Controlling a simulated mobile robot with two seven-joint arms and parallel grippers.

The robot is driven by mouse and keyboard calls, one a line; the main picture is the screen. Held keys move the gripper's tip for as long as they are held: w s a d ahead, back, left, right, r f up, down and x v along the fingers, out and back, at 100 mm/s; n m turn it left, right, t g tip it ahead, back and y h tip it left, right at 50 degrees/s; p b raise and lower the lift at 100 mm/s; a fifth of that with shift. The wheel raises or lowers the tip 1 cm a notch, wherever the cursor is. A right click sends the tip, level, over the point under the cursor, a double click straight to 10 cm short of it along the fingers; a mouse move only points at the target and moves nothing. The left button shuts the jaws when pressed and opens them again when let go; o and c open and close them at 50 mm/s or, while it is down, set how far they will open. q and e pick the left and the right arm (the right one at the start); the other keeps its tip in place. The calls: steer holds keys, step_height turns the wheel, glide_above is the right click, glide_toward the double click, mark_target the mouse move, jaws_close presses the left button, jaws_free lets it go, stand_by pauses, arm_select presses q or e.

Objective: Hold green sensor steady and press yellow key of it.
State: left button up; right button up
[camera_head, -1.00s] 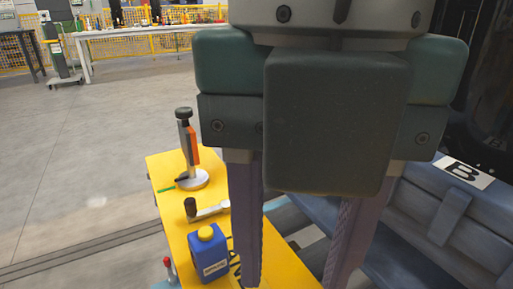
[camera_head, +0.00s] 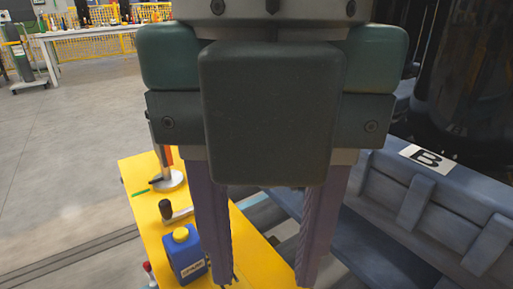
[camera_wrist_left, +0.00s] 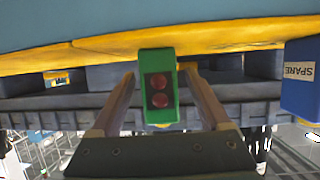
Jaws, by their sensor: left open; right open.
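The green sensor (camera_wrist_left: 159,88) shows in the left wrist view, a green block with two round red spots on its dark face. It stands between the spread fingers of my left gripper (camera_wrist_left: 159,72), with gaps visible on both sides. No yellow key can be made out on the face in view.
The yellow tabletop (camera_head: 150,205) carries a blue container (camera_head: 187,262) with a yellow cap, a dark-handled tool (camera_head: 174,214) and a stand on a round base (camera_head: 168,181). A blue SPARE box (camera_wrist_left: 302,85) is right of the sensor. A grey-blue pallet structure (camera_head: 395,225) lies right.

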arm_select(q)
jaws_close()
arm_select(e)
jaws_close()
stand_by(0.9)
stand_by(1.3)
